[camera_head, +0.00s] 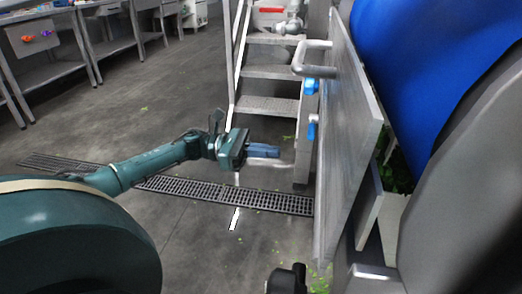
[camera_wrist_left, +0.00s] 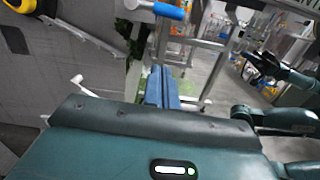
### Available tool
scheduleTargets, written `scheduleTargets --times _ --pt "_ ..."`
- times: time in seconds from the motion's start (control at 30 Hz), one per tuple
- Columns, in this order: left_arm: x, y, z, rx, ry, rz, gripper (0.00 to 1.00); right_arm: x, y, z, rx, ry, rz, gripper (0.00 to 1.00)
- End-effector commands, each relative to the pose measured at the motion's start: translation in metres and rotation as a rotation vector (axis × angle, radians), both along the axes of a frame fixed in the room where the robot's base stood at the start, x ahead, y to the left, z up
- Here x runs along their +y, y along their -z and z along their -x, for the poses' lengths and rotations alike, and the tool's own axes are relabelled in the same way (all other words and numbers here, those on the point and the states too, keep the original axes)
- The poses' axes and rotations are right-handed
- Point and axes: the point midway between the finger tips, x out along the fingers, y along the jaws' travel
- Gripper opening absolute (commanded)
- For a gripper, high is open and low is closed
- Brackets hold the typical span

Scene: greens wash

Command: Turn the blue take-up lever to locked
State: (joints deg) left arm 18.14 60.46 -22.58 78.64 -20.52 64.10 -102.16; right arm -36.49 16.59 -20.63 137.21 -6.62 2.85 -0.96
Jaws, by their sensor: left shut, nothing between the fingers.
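My left gripper (camera_head: 265,151) is shut and empty, its blue fingers pointing right toward the side of the machine panel. The fingers also show in the left wrist view (camera_wrist_left: 162,88). Two blue parts, an upper one (camera_head: 311,86) and a lower one (camera_head: 312,127), sit on the edge of the panel, above and right of the fingertips. I cannot tell which belongs to the take-up lever. A pale metal rod (camera_head: 268,163) runs just below the fingers; I cannot tell whether it touches them. A blue grip on a pale bar (camera_wrist_left: 166,10) shows beyond the fingers in the left wrist view.
The grey panel (camera_head: 350,130) and a blue sheet (camera_head: 430,70) fill the right side. Metal steps (camera_head: 268,72) stand behind the gripper. A floor grate (camera_head: 220,193) crosses open floor. A teal arm with a dark end shows at right in the left wrist view.

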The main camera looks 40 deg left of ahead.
Motion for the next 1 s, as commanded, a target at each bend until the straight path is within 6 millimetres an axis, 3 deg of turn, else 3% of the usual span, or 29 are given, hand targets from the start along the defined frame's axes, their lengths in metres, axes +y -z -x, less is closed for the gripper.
scheduleTargets --times 0.27,0.5,1.0 --pt "-0.055 -0.004 -0.026 -0.005 0.005 0.000 0.00 0.001 0.001 0.000 -0.003 -0.006 -0.016 0.00" --pt "-0.058 -0.036 -0.025 -0.001 0.003 -0.003 0.00 0.001 0.000 0.000 -0.003 -0.007 -0.017 0.00" --pt "-0.059 -0.044 -0.026 -0.001 0.002 -0.001 0.00 0.001 0.000 0.000 -0.001 -0.007 -0.018 0.00"
